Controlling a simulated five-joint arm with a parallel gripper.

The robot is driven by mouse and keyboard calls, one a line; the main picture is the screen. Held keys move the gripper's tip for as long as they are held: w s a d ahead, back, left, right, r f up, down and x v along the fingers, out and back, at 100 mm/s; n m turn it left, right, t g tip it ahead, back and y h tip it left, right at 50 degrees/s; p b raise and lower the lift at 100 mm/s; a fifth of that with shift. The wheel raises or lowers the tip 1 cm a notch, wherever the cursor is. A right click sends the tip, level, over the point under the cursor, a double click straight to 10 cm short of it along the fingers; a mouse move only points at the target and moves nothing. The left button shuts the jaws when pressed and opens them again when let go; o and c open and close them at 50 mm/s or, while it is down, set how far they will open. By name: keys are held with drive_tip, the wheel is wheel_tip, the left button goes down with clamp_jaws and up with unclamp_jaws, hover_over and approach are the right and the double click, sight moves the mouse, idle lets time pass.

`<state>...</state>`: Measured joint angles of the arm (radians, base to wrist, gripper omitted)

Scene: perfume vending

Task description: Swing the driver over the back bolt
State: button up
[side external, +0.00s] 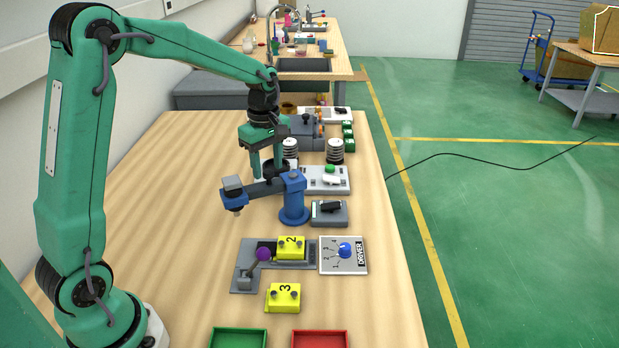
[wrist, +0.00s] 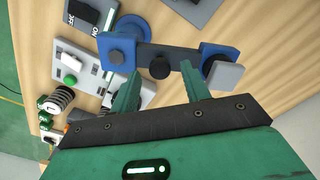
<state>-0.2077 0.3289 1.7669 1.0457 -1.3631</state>
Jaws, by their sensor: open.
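The head hangs over bare table, behind and left of the yellow block 2 (side external: 291,254). Block 2 has bolts on top and sits in a grey fixture (side external: 245,272). My gripper (side external: 266,172) is open and points down at the middle of the swing arm. In the wrist view the fingertips (wrist: 161,88) are spread, with a black knob (wrist: 160,68) of the arm between and just beyond them. I cannot tell whether they touch it.
A purple-knobbed lever (side external: 263,254) stands on the fixture. A DRIVER dial panel (side external: 343,264) is at its right. Yellow block 3 (side external: 284,297) and green (side external: 238,338) and red (side external: 320,338) trays lie in front. A button panel (side external: 338,187) and coil springs (side external: 335,150) stand behind. The table's left side is clear.

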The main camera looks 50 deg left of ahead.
drive_tip(key=shift+f, duration=0.6)
clamp_jaws()
